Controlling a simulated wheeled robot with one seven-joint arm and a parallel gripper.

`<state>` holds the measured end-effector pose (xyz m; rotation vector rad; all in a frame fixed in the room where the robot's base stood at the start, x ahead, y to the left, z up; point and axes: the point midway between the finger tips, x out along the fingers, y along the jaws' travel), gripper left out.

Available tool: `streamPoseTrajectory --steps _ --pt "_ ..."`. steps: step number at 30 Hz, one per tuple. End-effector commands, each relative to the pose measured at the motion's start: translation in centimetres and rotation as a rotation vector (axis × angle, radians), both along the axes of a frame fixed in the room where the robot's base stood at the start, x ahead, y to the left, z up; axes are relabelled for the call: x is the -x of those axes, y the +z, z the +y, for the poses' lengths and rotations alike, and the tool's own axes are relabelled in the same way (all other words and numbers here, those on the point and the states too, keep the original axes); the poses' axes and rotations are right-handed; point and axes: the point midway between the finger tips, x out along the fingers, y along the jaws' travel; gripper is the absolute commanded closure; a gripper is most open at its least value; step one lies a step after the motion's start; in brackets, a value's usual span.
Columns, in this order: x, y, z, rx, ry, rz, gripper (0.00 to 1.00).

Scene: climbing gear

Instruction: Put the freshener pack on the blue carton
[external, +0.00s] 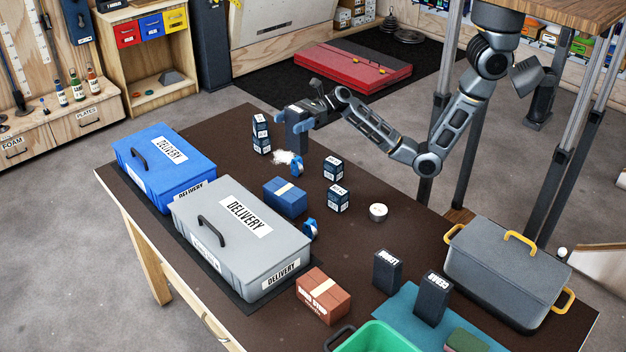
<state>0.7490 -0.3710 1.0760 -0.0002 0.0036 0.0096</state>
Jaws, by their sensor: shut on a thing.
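My gripper (303,113) is at the far side of the dark table, with its blue fingers shut on a dark grey upright pack (297,134). This looks like the freshener pack; its label is not readable here. It appears to be above the tabletop, but the exact gap cannot be told. The blue carton (273,196), a small box with a cream band across its top, sits on the table nearer the camera, below the held pack in the picture. Its top looks clear. Two similar dark packs, one marked LEMON (387,272) and one marked CEDAR (431,299), stand at the front right.
Blue (187,180) and grey (265,262) lidded delivery boxes stand at left. Near the blue carton are stacked dark cubes (261,135), more cubes (333,169), blue rolls (310,229) and white powder. A reddish carton (318,305) and grey pot (500,275) are further right.

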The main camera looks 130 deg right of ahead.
Motion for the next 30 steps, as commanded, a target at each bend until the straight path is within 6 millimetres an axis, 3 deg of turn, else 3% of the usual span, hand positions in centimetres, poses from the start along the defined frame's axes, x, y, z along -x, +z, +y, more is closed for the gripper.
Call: streamPoseTrajectory --steps 3,8,24,30 --pt "0.5 1.2 -2.5 0.002 -0.008 -0.005 0.54" --pt "0.6 1.7 -3.6 0.000 -0.008 -0.004 0.54" --pt "-7.2 -4.2 2.3 -0.002 -0.006 -0.001 0.54" --pt "-8.4 -5.2 3.1 0.000 -0.010 -0.003 0.54"
